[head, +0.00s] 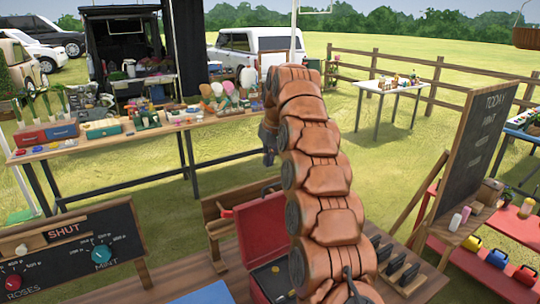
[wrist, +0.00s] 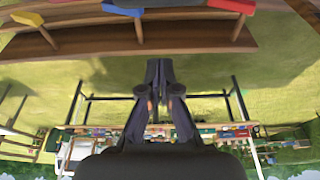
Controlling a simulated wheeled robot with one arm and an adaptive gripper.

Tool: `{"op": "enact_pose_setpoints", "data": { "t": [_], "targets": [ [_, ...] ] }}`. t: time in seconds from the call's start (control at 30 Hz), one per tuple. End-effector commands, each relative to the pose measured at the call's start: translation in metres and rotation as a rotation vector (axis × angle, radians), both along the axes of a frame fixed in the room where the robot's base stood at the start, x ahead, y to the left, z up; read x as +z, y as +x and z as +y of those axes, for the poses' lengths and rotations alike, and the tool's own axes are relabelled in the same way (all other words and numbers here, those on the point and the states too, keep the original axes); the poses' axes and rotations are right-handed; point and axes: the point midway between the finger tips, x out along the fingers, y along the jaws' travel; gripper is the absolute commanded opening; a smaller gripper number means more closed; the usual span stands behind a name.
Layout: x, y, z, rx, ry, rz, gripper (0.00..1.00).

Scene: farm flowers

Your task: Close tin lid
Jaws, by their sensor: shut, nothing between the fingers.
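A red tin (head: 272,284) stands on the near wooden table in the head view. Its red lid (head: 262,226) is raised, standing up at the back left of the tin, so the tin is open. My brown arm covers the right part of the tin. My gripper (wrist: 158,72) shows in the wrist view with its dark fingertips together and nothing between them. It points over the grass, apart from the tin. I cannot clearly make out the tin in the wrist view.
A chalkboard sign (head: 75,245) with red and teal knobs stands left of the tin. A wooden rack (head: 226,215) is behind it. A tall chalkboard (head: 470,150) stands further right. A long table (head: 150,140) with goods is beyond the grass.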

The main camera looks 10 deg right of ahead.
Motion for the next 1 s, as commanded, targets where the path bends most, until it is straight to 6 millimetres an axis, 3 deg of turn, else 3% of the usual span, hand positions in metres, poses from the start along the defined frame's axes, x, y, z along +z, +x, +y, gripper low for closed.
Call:
{"op": "enact_pose_setpoints", "data": {
  "t": [0.63, 1.0],
  "targets": [
    [-0.055, 0.013, 0.005, 0.002, 0.001, 0.005, 0.00],
    [-0.051, -0.006, -0.001, 0.002, 0.001, 0.002, 0.00]
  ]
}}
